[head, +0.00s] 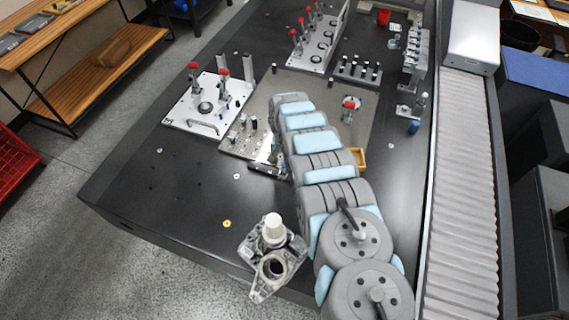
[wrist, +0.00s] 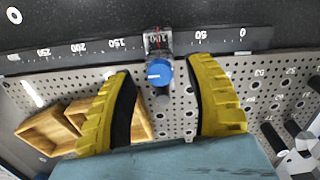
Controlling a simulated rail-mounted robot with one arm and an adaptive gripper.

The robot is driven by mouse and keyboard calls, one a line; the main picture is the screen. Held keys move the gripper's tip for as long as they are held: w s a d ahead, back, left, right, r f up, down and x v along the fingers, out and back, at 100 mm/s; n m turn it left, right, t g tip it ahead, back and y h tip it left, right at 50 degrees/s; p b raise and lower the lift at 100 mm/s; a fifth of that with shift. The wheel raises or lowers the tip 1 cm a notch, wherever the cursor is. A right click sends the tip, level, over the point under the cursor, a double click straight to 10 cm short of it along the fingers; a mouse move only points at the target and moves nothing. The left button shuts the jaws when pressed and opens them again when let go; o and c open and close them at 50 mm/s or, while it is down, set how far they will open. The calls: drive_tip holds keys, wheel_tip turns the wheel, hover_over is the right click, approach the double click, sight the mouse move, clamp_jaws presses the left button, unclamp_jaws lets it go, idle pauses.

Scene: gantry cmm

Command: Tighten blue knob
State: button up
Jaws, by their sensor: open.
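The blue knob (wrist: 159,72) shows in the wrist view with a white mark on its face. It sits on a clear-and-metal slider (wrist: 158,42) on a dark scale bar (wrist: 95,48) with white numbers. My gripper (wrist: 158,66) is open, with one yellow finger on each side of the knob. Gaps show between the knob and both fingers. In the head view my arm hides the knob and most of the gripper. A dark bar (head: 266,170) shows just left of the arm there.
The perforated metal plate (wrist: 180,110) lies below the bar, with wooden boxes (wrist: 50,130) at left and dark pegs at right. In the head view, a white fixture plate with red-tipped clamps (head: 180,105) stands left.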

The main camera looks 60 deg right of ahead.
drive_tip(key=shift+f, duration=0.45)
drive_tip(key=shift+c, duration=0.3)
clamp_jaws()
